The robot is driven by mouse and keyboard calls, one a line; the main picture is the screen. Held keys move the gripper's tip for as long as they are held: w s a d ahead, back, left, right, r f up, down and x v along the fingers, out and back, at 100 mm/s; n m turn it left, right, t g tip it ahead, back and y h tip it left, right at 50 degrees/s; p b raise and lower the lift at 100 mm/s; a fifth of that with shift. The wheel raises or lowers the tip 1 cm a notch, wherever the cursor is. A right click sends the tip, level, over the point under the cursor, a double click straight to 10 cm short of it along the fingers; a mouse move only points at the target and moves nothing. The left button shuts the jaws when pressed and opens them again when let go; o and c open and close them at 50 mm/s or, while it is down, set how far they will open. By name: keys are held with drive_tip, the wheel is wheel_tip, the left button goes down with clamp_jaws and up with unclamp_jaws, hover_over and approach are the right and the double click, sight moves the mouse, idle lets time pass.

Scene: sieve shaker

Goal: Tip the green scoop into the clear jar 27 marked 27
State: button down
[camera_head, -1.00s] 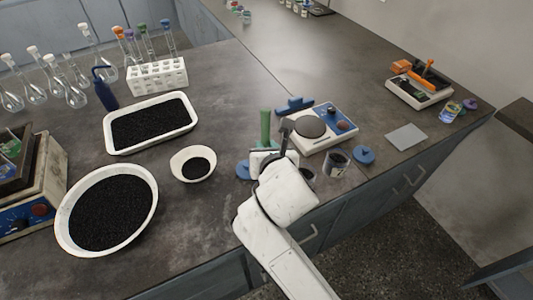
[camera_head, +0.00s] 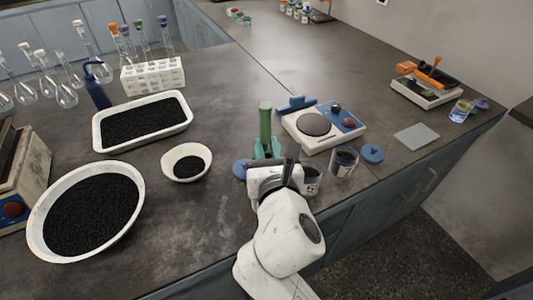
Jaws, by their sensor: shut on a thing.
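The green scoop (camera_head: 265,124) stands with its handle upright and its wider green lower part just beyond my gripper (camera_head: 268,162). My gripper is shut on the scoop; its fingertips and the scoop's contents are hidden. One open clear jar (camera_head: 311,183) with dark contents is just right of my gripper, partly covered by it. A second open jar (camera_head: 344,163) with dark contents stands further right, in front of the balance. Their label marks are too small to read surely, so I cannot tell which is jar 27.
A balance (camera_head: 323,126) stands behind the jars. Blue lids lie at the right (camera_head: 372,153) and left of my gripper (camera_head: 241,169). A small bowl (camera_head: 187,149), large pan (camera_head: 38,231) and tray (camera_head: 103,141) hold black grains. The bench's front edge is near the jars.

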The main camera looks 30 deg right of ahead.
drive_tip(key=shift+s+a+f+n+t+h+b, duration=0.3)
drive_tip(key=shift+t+b, duration=0.35)
drive_tip(key=shift+b, duration=1.1)
drive_tip(key=shift+s+a+f+m+t+h+b, duration=0.1)
drive_tip(key=shift+s+t+b, duration=0.45)
drive_tip(key=shift+b, duration=1.2)
drive_tip(key=shift+s+a+f+n+t+h+b, duration=0.15)
drive_tip(key=shift+t+b, duration=0.65)
drive_tip(key=shift+b, duration=0.95)
drive_tip(key=shift+s+a+r+n+t+b, duration=0.1)
drive_tip(key=shift+s+a+n+t+b, duration=0.3)
drive_tip(key=shift+b, duration=0.75)
drive_tip(key=shift+w+d+r+p, duration=0.1)
drive_tip(key=shift+d+r+p, duration=0.1)
drive_tip(key=shift+p, duration=0.1)
drive_tip(key=shift+r+m+p, duration=0.1)
drive_tip(key=shift+m+p, duration=0.15)
drive_tip(key=shift+p, duration=0.25)
drive_tip(key=shift+w+d+r+p, duration=0.1)
drive_tip(key=shift+w+r+p, duration=0.1)
drive_tip(key=shift+p, duration=0.8)
drive_tip(key=shift+g+p, duration=0.3)
drive_tip(key=shift+p, duration=0.1)
drive_tip(key=g+p, duration=0.1)
drive_tip(key=p, duration=0.4)
drive_tip(key=w+g+p, duration=0.1)
drive_tip(key=p, duration=0.4)
drive_tip(key=shift+w+d+r+m+y+p, duration=0.2)
drive_tip(key=shift+d+r+m+y+p, duration=0.1)
drive_tip(key=shift+d+r+p, duration=0.1)
